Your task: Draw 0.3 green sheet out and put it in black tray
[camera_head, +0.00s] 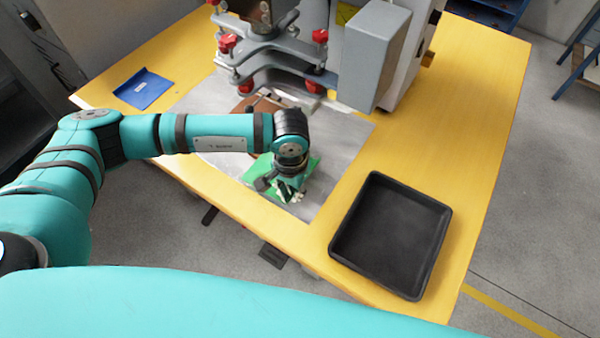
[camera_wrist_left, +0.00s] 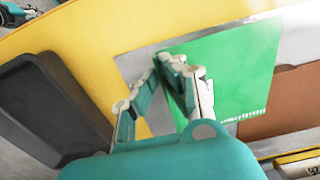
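The green sheet (camera_head: 310,167) lies at the front of the grey metal plate, partly hidden by my left gripper (camera_head: 287,193). In the left wrist view the green sheet (camera_wrist_left: 235,70) overlaps a brown piece, with small print along one edge. My left gripper (camera_wrist_left: 160,66) is at the sheet's edge, its fingertips close together with the edge between them. The edge looks bent there. The black tray (camera_head: 392,232) is empty on the yellow table to the right; it also shows in the left wrist view (camera_wrist_left: 45,110). My right gripper is out of view.
A grey welding machine (camera_head: 375,50) with red knobs stands behind the plate. A blue sheet (camera_head: 143,88) lies at the table's back left. The brown piece (camera_head: 250,105) lies under the machine. The yellow table (camera_head: 345,195) is clear between plate and tray.

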